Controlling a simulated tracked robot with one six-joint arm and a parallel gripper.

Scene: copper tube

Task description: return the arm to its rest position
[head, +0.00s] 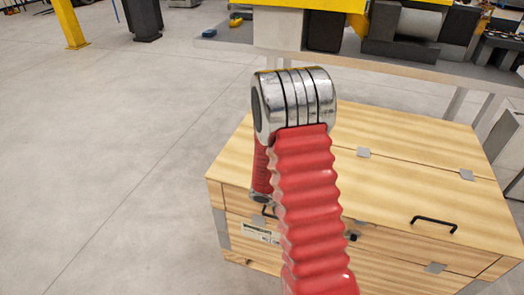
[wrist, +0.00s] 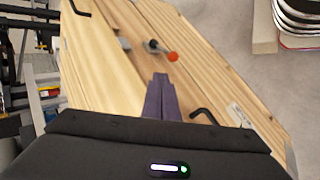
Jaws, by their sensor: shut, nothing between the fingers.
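My gripper (wrist: 160,78) shows in the wrist view as two dark purple fingers pressed together, with nothing between them. It is shut and points toward the wooden crate (wrist: 98,50). In the head view my red ribbed arm with its silver joint rises in front of the same wooden crate (head: 410,165) and hides part of its lid and front. My gripper cannot be made out in the head view.
The crate has a black handle (head: 433,223) and metal latches. A small red-tipped part (wrist: 172,56) shows on the crate. A workbench (head: 390,66) with machinery stands behind it. The grey floor (head: 110,160) at the left is clear.

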